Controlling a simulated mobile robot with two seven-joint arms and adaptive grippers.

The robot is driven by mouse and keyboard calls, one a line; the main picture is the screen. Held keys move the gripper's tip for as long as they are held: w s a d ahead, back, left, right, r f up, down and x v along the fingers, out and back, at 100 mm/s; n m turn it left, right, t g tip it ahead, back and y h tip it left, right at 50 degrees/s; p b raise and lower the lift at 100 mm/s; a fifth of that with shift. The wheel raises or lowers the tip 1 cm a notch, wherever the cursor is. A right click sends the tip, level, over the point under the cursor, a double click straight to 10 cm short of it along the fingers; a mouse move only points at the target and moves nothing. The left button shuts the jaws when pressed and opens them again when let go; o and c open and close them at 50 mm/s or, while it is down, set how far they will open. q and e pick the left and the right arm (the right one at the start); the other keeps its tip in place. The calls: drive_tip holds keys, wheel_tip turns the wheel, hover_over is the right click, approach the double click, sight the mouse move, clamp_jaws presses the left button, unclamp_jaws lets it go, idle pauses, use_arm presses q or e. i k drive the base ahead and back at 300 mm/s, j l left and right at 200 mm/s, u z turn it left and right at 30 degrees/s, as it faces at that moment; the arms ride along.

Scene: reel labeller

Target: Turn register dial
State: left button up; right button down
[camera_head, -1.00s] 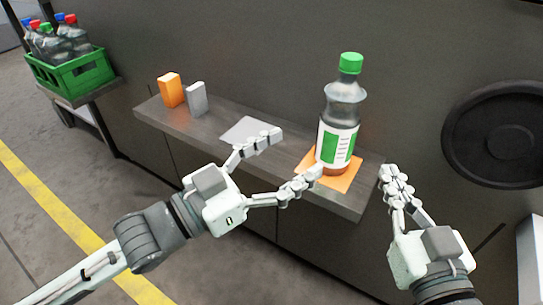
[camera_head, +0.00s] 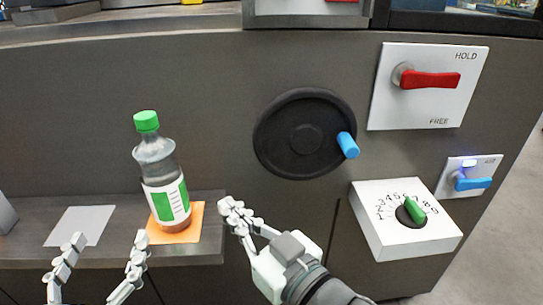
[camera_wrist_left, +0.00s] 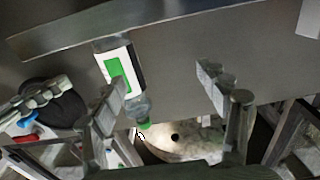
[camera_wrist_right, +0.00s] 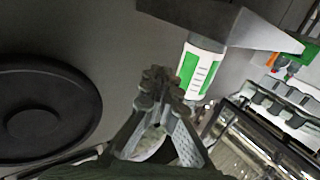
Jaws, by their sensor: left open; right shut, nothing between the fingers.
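The register dial is a green knob (camera_head: 415,210) on a black base, on a white box (camera_head: 405,240) at the lower right of the head view. Numbers are printed in an arc around it, and the knob's upper end leans left of vertical. My right gripper (camera_head: 228,208) is shut and empty, left of the dial box and close to the shelf's right end. My left gripper (camera_head: 106,247) is open and empty in front of the shelf, left of the bottle. In the right wrist view my right gripper's fingers (camera_wrist_right: 158,78) are together.
A bottle (camera_head: 165,195) with a green cap stands on an orange square (camera_head: 190,231) on the shelf (camera_head: 210,248); a grey square (camera_head: 80,225) lies left. A black handwheel (camera_head: 290,150) with blue handle, red HOLD/FREE lever (camera_head: 430,80) and blue switch (camera_head: 473,183) surround the dial.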

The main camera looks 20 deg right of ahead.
sight(409, 215)
drive_tip(key=k+z, duration=0.1)
drive_tip(key=z, duration=0.75)
drive_tip(key=i+z, duration=0.1)
drive_tip(key=z, duration=0.6)
